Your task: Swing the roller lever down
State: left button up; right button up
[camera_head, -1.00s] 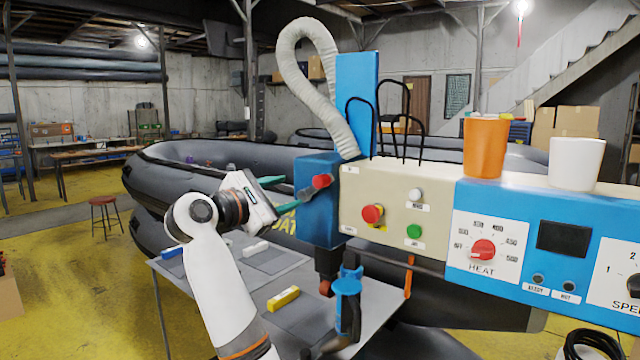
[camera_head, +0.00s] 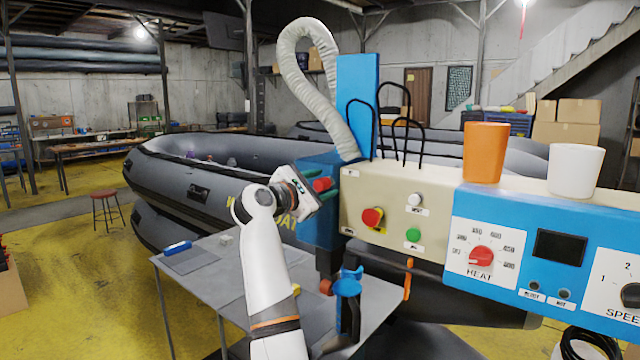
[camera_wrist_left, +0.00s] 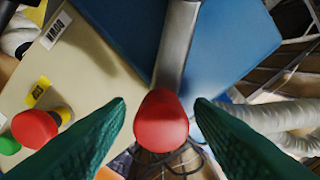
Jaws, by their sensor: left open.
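The roller lever is a grey bar (camera_wrist_left: 176,45) with a red knob (camera_wrist_left: 162,122) on its end, against the blue housing of the machine. In the head view the red knob (camera_head: 322,184) shows just beyond my left gripper (camera_head: 316,190), which hides most of the bar. In the left wrist view my left gripper (camera_wrist_left: 160,104) is open, with one green finger on each side of the knob. Gaps show between the fingers and the knob. My right gripper is in neither view.
The cream panel (camera_head: 390,205) carries a red button (camera_head: 372,218) close right of the lever. A pale hose (camera_head: 315,85) rises above. A blue-topped post (camera_head: 348,285) stands below. A grey table (camera_head: 215,285) and an inflatable boat (camera_head: 190,165) lie to the left.

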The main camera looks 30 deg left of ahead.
pick_arm(q)
grip_shut()
jog(key=shift+f, duration=0.1)
notch_tip(320, 180, down, 10)
jog(key=m+b, duration=0.5)
jog(key=m, duration=0.9)
jog(key=shift+f+b, duration=0.15)
jog(key=shift+b, duration=0.25)
jog(key=shift+f, duration=0.1)
